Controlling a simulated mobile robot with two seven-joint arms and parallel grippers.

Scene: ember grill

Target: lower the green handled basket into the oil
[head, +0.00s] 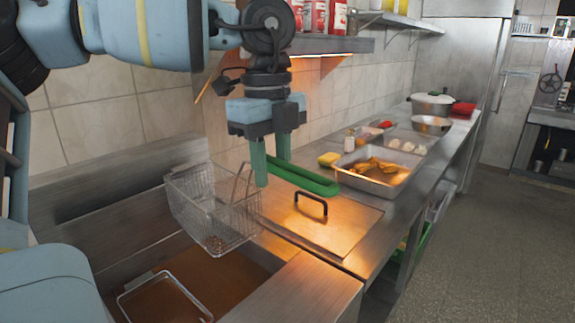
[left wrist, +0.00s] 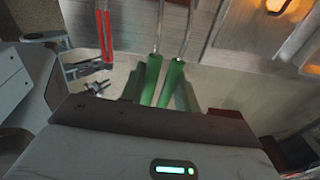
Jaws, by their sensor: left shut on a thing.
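The wire basket (head: 213,205) hangs in the air at the fryer, above the brown oil (head: 195,275). Its green handle (head: 305,178) is a long loop reaching right over the counter. My left gripper (head: 271,165) points down and is shut on the handle near its basket end. In the left wrist view the green handle (left wrist: 152,80) lies between the fingers, with its metal wires running up. Some brown pieces show at the basket's bottom. The basket is clear of the oil surface as seen.
A wire frame (head: 165,290) stands in the oil at the front. A red handle (left wrist: 104,35) shows in the left wrist view. A flat metal lid (head: 325,222) with a black grip lies right of the vat. A food tray (head: 378,175) stands farther back. A shelf (head: 335,45) overhangs the counter.

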